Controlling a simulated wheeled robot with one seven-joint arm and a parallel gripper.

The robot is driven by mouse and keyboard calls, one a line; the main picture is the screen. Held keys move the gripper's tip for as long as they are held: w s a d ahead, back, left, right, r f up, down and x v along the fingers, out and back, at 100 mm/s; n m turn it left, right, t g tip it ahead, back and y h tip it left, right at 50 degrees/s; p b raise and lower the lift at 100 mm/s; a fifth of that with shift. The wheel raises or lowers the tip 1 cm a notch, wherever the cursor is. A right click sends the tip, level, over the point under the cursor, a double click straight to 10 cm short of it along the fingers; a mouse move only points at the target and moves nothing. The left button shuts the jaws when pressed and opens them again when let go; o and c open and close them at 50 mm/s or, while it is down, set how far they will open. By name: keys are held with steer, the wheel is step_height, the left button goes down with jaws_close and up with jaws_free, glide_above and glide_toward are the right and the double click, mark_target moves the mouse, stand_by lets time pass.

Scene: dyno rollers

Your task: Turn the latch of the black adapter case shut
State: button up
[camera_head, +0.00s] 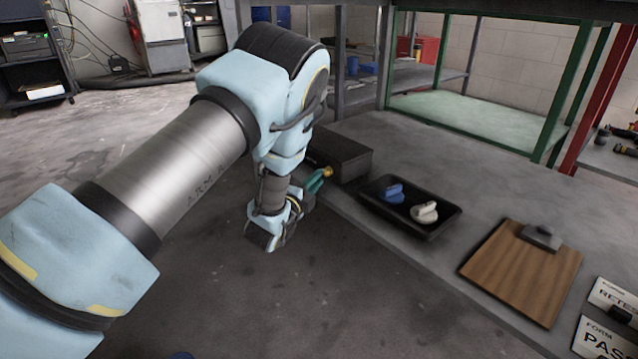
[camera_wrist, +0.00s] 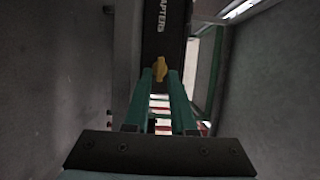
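The black adapter case (camera_head: 343,155) stands on the grey bench edge in the head view, with its front toward my arm. In the wrist view its dark front (camera_wrist: 163,38) carries white lettering that runs up the picture. The yellow latch (camera_wrist: 160,70) is on that front, its long side up and down in the wrist view, in line with the lettering. It also shows in the head view (camera_head: 328,172). My gripper (camera_wrist: 160,76) has green fingers pointing at the case, one on each side of the latch. I cannot tell whether they touch it.
A black tray (camera_head: 437,232) with a blue part (camera_head: 394,193) and a whitish part (camera_head: 424,212) lies right of the case. Beyond it are a wooden clipboard (camera_head: 500,274) and form cards (camera_head: 603,340). The floor before the bench is clear.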

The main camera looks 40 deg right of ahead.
mark_target(326, 172)
steer(key=shift+x, duration=1.05)
jaws_close()
